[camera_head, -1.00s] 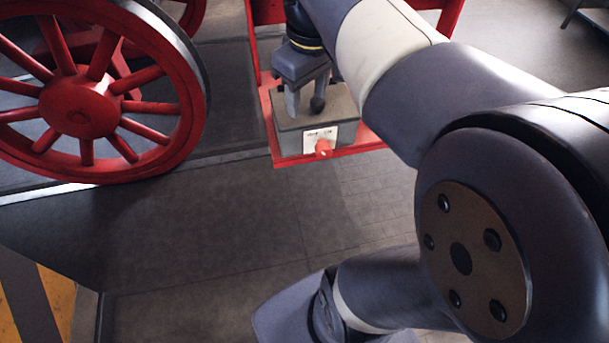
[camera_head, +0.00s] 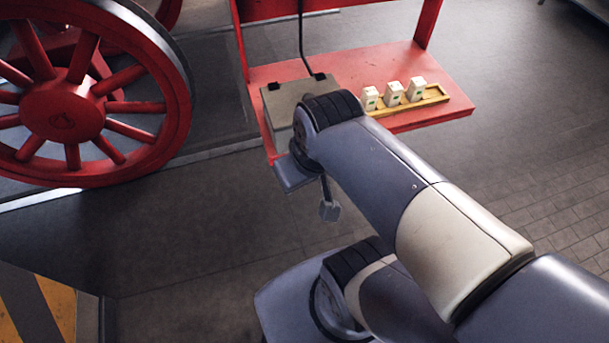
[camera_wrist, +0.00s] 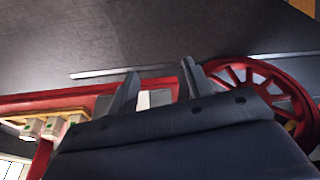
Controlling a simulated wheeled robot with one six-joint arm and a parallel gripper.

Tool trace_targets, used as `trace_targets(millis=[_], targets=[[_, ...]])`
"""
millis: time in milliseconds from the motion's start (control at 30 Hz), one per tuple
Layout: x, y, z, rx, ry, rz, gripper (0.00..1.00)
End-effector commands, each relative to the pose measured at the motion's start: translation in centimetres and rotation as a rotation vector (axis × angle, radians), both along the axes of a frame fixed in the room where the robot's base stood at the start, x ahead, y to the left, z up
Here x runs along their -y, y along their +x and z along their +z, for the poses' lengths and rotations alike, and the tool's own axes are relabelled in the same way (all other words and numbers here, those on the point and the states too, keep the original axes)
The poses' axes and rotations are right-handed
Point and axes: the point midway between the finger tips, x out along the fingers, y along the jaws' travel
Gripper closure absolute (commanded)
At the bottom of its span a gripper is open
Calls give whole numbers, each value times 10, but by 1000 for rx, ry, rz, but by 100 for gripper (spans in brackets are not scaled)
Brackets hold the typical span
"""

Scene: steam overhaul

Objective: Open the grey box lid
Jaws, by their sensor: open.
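The grey box (camera_head: 283,98) stands on the left part of a red shelf in the head view. Its lid looks closed, with two dark hinges at the back edge. My wrist hides the front and right side of the box. My gripper (camera_wrist: 158,82) shows two fingers spread apart in the wrist view, with a pale patch visible between them. In the head view it hangs in front of the box, near the shelf's front edge, and one finger (camera_head: 328,208) shows. I see nothing held. Contact with the box cannot be told.
The red shelf (camera_head: 440,62) also carries a yellow tray (camera_head: 434,96) with three small white blocks (camera_head: 393,93), right of the box. A black cable (camera_head: 301,35) runs up behind the box. A red spoked wheel (camera_head: 62,110) stands at left. The floor in front is clear.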

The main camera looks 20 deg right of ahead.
Motion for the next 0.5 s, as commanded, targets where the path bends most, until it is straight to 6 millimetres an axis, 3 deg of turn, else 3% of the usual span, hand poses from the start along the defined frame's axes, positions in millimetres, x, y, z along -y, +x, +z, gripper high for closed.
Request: trace_targets(millis=[200,500], targets=[[-4,-13,-13,16,16,-23,51],[-5,-15,-16,21,20,-30,51]])
